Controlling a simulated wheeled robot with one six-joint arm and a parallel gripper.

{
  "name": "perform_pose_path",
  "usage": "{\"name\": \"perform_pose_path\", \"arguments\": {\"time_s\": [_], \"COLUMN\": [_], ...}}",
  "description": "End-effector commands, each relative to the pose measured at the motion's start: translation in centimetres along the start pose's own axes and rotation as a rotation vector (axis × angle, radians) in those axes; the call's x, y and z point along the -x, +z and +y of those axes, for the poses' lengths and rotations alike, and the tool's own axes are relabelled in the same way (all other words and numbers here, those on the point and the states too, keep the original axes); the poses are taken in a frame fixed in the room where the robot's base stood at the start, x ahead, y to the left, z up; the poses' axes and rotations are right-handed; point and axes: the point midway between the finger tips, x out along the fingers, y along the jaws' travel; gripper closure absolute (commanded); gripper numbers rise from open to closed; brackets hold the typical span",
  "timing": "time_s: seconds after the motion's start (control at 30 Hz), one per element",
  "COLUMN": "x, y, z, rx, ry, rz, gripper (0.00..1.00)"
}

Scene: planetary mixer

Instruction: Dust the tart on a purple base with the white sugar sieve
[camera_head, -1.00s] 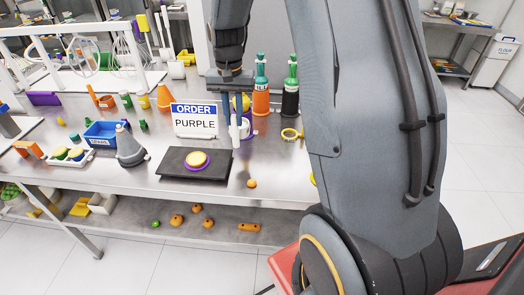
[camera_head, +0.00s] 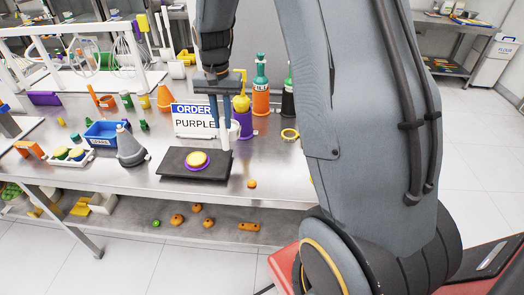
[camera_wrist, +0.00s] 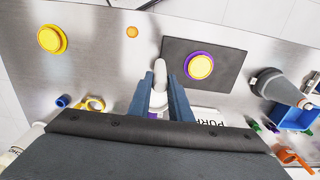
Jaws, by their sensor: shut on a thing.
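The tart on a purple base (camera_head: 197,160) lies on a black board (camera_head: 170,166) on the steel table. It also shows in the wrist view (camera_wrist: 199,66), right of my fingers. My gripper (camera_head: 222,118) points down over the board's back right side and is shut on a white upright thing, which appears to be the white sugar sieve (camera_head: 226,136). In the wrist view my gripper (camera_wrist: 160,98) has the sieve's pale rounded part (camera_wrist: 160,73) between its fingers. The sieve is beside the tart, not over it. Its lower end is hard to make out.
An ORDER sign reading PURPLE (camera_head: 193,124) stands behind the board, close to my gripper. A grey cone-shaped thing (camera_head: 130,147) and a blue bin (camera_head: 104,132) stand left. Bottles (camera_head: 261,97) stand behind right.

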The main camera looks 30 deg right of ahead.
Motion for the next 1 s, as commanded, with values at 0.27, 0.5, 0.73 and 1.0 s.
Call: {"name": "perform_pose_path", "arguments": {"time_s": [0.27,0.5,0.73,1.0], "x": [0.0,0.0,0.0,0.0], "y": [0.3,0.3,0.7,1.3], "z": [-0.6,-0.7,-1.5,-2.7], "rx": [0.001,0.001,0.001,0.002], "ry": [0.000,0.000,0.000,0.000], "rz": [0.000,0.000,0.000,0.000], "gripper": [0.98,0.98,0.98,0.98]}}
